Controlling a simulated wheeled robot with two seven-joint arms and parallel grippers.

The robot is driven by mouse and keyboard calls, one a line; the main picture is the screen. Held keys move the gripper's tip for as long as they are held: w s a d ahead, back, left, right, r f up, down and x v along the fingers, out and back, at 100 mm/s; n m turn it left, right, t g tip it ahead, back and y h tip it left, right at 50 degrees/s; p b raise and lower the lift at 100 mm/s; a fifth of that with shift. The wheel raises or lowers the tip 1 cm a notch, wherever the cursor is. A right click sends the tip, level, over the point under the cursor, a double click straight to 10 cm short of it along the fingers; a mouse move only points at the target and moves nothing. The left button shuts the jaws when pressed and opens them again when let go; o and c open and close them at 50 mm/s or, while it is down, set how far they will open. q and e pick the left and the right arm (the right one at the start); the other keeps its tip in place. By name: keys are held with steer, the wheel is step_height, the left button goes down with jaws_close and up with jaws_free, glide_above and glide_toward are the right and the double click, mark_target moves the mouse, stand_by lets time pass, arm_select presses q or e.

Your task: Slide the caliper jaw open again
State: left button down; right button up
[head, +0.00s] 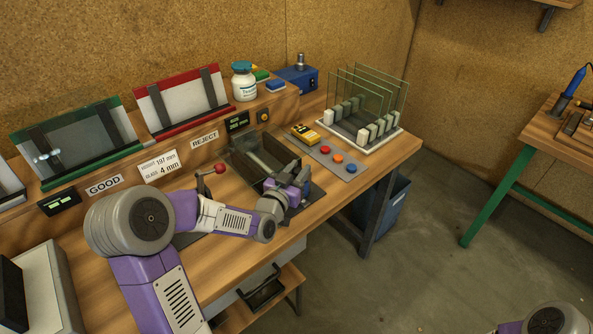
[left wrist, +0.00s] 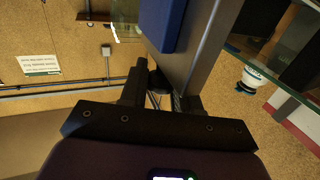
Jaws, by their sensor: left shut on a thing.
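The dark measuring fixture (head: 262,150) stands on the bench in the middle of the head view, with a grey bar across it. My left gripper (head: 296,191) is low at the fixture's front right side and hides part of it. In the left wrist view my left gripper (left wrist: 158,92) is shut on a small dark part, which I take to be the caliper jaw (left wrist: 157,78). A grey beam (left wrist: 205,50) and a blue block (left wrist: 168,20) are close beside the fingers. The jaw's opening is hidden in the head view. My right gripper is out of view.
A red-knobbed lever (head: 219,169) stands left of the fixture. A button panel (head: 337,159) and a rack of glass panes (head: 362,140) are to its right.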

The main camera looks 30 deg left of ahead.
arm_select(q)
steer(key=c, duration=0.9)
jaws_free()
steer(key=s, duration=0.7)
steer(key=shift+s+p, duration=0.3)
steer(key=shift+p, duration=0.1)
